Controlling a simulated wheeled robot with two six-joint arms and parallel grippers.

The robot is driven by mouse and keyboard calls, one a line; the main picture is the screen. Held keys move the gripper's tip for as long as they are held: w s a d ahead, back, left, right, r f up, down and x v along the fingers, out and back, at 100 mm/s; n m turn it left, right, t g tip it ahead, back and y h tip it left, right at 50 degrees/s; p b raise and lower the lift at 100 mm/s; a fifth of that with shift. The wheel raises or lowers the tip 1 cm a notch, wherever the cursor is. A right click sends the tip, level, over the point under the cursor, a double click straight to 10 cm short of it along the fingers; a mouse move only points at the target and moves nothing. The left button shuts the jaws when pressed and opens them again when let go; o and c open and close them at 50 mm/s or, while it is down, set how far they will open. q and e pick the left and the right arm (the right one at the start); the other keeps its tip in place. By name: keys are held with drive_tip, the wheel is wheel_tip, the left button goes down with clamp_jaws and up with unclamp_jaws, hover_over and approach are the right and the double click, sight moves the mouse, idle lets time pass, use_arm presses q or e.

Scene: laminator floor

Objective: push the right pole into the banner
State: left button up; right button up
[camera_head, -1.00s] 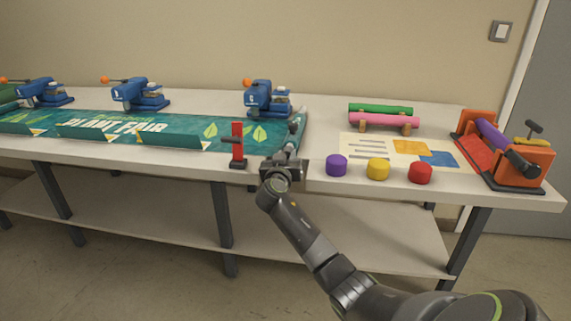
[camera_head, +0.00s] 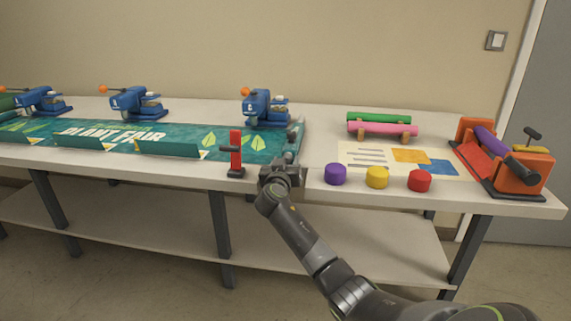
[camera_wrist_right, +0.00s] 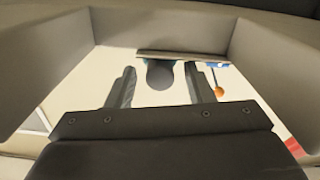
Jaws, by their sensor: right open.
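The teal banner (camera_head: 185,140) with "PLANT FAIR" lettering lies along the table, its right end next to my right gripper. My right gripper (camera_head: 291,150) is at that end, near the table's front edge. In the right wrist view its two fingers (camera_wrist_right: 160,88) stand apart. A dark grey round end (camera_wrist_right: 160,75), which looks like the right pole's, shows between them with visible gaps on both sides. A bit of teal shows around it. How deep the pole sits in the banner is hidden. My left gripper is not in view.
A red upright stand (camera_head: 236,152) is just left of my right gripper. Blue presses (camera_head: 265,108) stand behind the banner. Purple (camera_head: 335,174), yellow (camera_head: 377,177) and red (camera_head: 419,181) caps lie to the right, before a printed sheet (camera_head: 362,155). An orange machine (camera_head: 520,173) stands far right.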

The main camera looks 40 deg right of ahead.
drive_tip(key=shift+s+a, duration=0.1)
drive_tip(key=shift+a, duration=0.05)
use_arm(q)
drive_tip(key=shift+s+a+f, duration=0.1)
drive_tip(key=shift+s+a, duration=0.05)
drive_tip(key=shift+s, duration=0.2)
use_arm(e)
drive_tip(key=v, duration=1.7)
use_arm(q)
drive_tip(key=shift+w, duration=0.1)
use_arm(e)
drive_tip(key=shift+s+r, duration=0.1)
